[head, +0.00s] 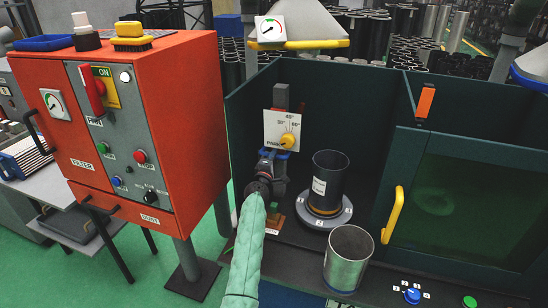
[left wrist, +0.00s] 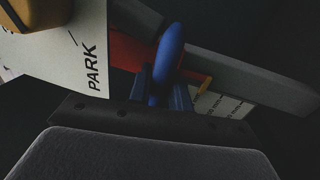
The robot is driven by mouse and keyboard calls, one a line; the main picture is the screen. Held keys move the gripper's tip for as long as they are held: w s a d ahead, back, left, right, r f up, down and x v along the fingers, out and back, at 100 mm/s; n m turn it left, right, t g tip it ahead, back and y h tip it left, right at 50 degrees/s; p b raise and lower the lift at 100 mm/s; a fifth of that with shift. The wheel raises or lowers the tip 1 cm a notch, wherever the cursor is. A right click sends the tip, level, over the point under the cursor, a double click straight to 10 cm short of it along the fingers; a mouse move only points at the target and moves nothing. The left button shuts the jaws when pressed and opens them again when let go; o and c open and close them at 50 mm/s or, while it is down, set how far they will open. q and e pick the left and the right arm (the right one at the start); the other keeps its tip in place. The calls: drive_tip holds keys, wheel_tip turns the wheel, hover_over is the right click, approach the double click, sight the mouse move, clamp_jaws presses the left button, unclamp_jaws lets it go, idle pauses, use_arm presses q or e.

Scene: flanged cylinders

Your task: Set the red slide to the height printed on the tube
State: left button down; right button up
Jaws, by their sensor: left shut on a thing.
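The dark tube (head: 331,172) stands upright on a round grey turntable (head: 322,219) with numbers on its rim. Its white label is too small to read. A grey post stands left of it, behind a white dial plate (head: 282,131) with a yellow knob (head: 288,141). The red slide (left wrist: 128,52) shows in the left wrist view on the grey post (left wrist: 262,75), with a blue handle (left wrist: 167,52). A white printed scale (left wrist: 220,106) lies beside the post, partly hidden. My left gripper (head: 265,178) is shut on the blue handle, just below the dial plate. My right gripper is out of view.
An open metal cylinder (head: 348,258) stands in front of the turntable. A booth door with a yellow handle (head: 393,214) is at the right. An orange control cabinet (head: 130,130) stands left of my arm. Dark booth walls close the back.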

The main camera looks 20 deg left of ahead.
use_arm(q)
drive_tip(key=shift+r, duration=0.3)
drive_tip(key=c, duration=1.3)
unclamp_jaws()
drive_tip(key=shift+s+f, duration=0.1)
